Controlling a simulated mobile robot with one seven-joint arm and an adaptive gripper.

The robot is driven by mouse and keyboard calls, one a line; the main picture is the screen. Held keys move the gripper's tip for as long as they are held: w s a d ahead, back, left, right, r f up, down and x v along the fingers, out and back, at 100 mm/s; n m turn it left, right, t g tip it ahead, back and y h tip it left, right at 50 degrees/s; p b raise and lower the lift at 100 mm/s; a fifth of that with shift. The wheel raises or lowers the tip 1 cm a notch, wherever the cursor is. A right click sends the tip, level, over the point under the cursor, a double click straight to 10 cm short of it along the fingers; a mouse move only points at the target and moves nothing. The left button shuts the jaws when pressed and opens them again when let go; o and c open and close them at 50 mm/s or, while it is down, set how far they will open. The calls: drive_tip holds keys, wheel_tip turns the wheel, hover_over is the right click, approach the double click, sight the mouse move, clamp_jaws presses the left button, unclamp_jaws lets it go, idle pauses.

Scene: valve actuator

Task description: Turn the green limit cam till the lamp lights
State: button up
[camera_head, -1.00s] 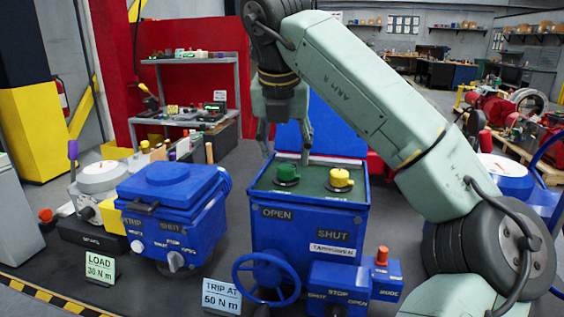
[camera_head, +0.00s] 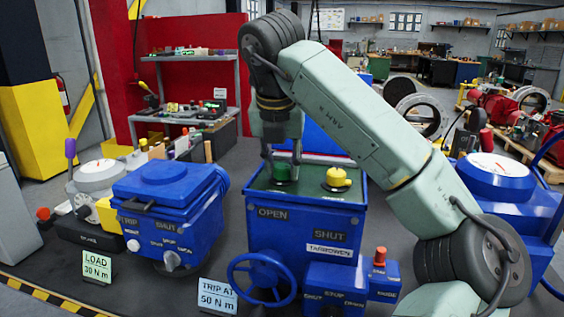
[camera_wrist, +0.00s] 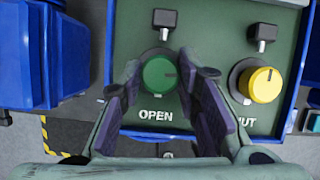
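The green cam (camera_head: 281,174) is a round knob on the green panel on top of the blue actuator box (camera_head: 300,245). It also shows from above in the wrist view (camera_wrist: 157,74), over the word OPEN, with a dark mark on its right side. My gripper (camera_head: 282,160) is open and points down over the cam. In the wrist view my gripper's fingers (camera_wrist: 159,68) stand on both sides of the green cam, close to it; I cannot tell if they touch it. I cannot make out a lit lamp.
A yellow cam (camera_wrist: 260,84) sits to the right of the green one, above SHUT. Black switch blocks (camera_wrist: 165,18) stand behind the cams. A blue handwheel (camera_head: 262,280) is on the box front. A second blue unit (camera_head: 170,210) stands to the left.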

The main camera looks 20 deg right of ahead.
drive_tip(key=c, duration=0.6)
drive_tip(key=n+y, duration=0.1)
drive_tip(key=n, duration=0.2)
drive_tip(key=n+y, duration=0.1)
drive_tip(key=n, duration=0.2)
drive_tip(key=shift+d+t+y, duration=0.2)
drive_tip(key=shift+t+y, duration=0.1)
drive_tip(key=n+y, duration=0.1)
drive_tip(key=n, duration=0.2)
drive_tip(key=n+y, duration=0.1)
drive_tip(key=n, duration=0.1)
drive_tip(key=shift+n, duration=0.4)
drive_tip(key=n+g, duration=0.1)
drive_tip(key=n, duration=0.1)
drive_tip(key=n+y, duration=0.1)
drive_tip(key=n, duration=0.1)
drive_tip(key=shift+w+d+n+g, duration=0.1)
drive_tip(key=shift+d+n+g, duration=0.05)
drive_tip(key=shift+n+g, duration=0.25)
drive_tip(key=o, duration=1.2)
